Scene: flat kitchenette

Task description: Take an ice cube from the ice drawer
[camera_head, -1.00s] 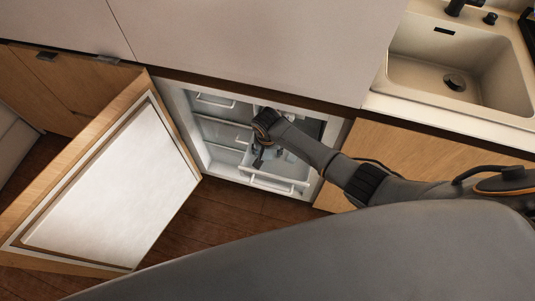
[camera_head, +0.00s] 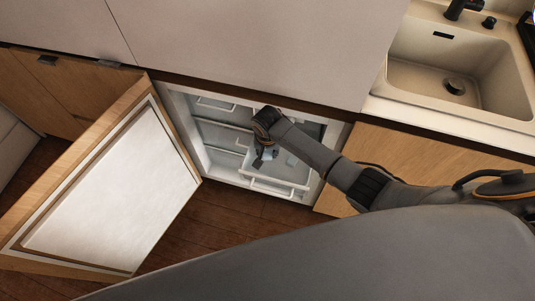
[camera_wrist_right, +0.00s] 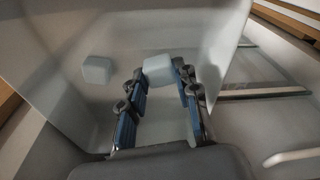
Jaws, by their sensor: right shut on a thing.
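The ice drawer (camera_head: 272,189) is a white drawer pulled out low inside the open freezer compartment. My right gripper (camera_head: 264,159) points down into it. In the right wrist view, my right gripper (camera_wrist_right: 160,80) is shut on a pale, whitish ice cube (camera_wrist_right: 158,68), held between the fingertips. A second ice cube (camera_wrist_right: 97,69) lies apart on the drawer floor, left of the fingers. In the head view the held cube is hidden or too small to make out. My left gripper is not in view.
The freezer door (camera_head: 120,190) stands wide open on the left. Closed drawers with white handles (camera_head: 216,103) are inside the compartment. A sink (camera_head: 455,75) is set in the counter at upper right. Dark wooden floor (camera_head: 215,215) lies free in front of the drawer.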

